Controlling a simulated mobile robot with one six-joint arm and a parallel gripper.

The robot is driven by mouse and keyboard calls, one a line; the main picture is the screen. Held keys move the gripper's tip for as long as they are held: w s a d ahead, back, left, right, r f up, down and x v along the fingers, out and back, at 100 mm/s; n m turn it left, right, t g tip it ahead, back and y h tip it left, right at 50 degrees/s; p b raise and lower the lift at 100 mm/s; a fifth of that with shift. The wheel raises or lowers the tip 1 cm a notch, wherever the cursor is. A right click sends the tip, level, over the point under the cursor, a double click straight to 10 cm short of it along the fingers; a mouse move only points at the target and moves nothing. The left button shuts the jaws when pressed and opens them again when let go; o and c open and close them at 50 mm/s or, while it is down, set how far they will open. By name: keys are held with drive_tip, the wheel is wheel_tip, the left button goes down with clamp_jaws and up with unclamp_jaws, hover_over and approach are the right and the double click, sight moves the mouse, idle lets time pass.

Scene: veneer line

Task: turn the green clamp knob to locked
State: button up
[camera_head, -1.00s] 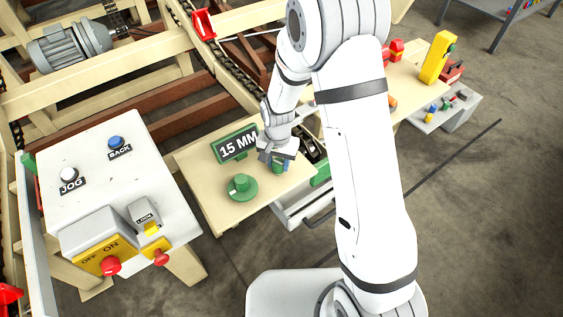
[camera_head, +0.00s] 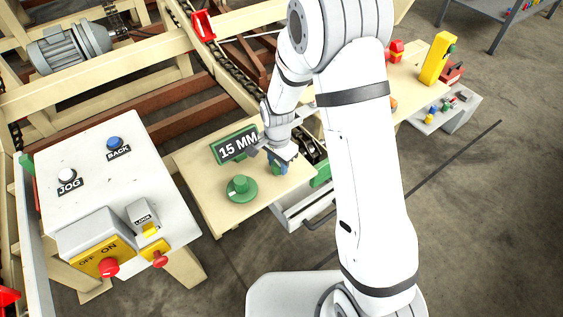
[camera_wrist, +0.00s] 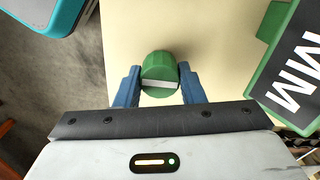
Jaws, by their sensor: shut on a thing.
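A green round knob (camera_wrist: 159,66) with a white stripe across its face sits between the two blue fingers of my gripper (camera_wrist: 159,84) in the wrist view. The fingers are shut on its sides. In the wrist view the stripe runs nearly level, across from finger to finger. In the head view my gripper (camera_head: 278,167) is low over the right part of the cream table, and its fingers mostly hide the knob there. No locked or unlocked mark can be read.
A second green knob on a round green base (camera_head: 242,189) stands to the left on the cream table (camera_head: 215,203). A green "15 MM" sign (camera_head: 234,145) stands close behind my gripper. A control box (camera_head: 95,185) with buttons is at left.

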sight(278, 162)
drive_tip(key=shift+w+a+r, duration=0.1)
drive_tip(key=shift+w+r, duration=0.05)
drive_tip(key=shift+w, duration=0.1)
drive_tip(key=o, duration=1)
drive_tip(key=shift+c, duration=0.2)
drive_tip(key=shift+s, duration=0.1)
drive_tip(key=shift+r+p, duration=0.5)
drive_tip(key=shift+r, duration=3.3)
drive_tip(key=s+d+r+n+t+p, duration=0.1)
drive_tip(key=s+d+r+n+p, duration=0.2)
drive_tip(key=r, duration=0.6)
drive_tip(key=s+d+r+n+p, duration=0.3)
drive_tip(key=s+d+r, duration=0.4)
drive_tip(key=s+r, duration=0.2)
drive_tip(key=s+d+r+n+t+p, duration=0.1)
drive_tip(key=s+d+r+n+p, duration=0.1)
drive_tip(key=s+d+r+p, duration=0.2)
drive_tip(key=shift+s+d+r+n+t, duration=0.15)
drive_tip(key=shift+s+r, duration=0.35)
drive_tip(key=shift+r, duration=0.45)
drive_tip(key=shift+s+d+r+n+t, duration=0.15)
drive_tip(key=shift+s+r, duration=0.4)
drive_tip(key=shift+r, duration=0.45)
drive_tip(key=shift+s+d+r+n, duration=0.15)
drive_tip(key=shift+s+r, duration=0.35)
drive_tip(key=shift+r, duration=0.45)
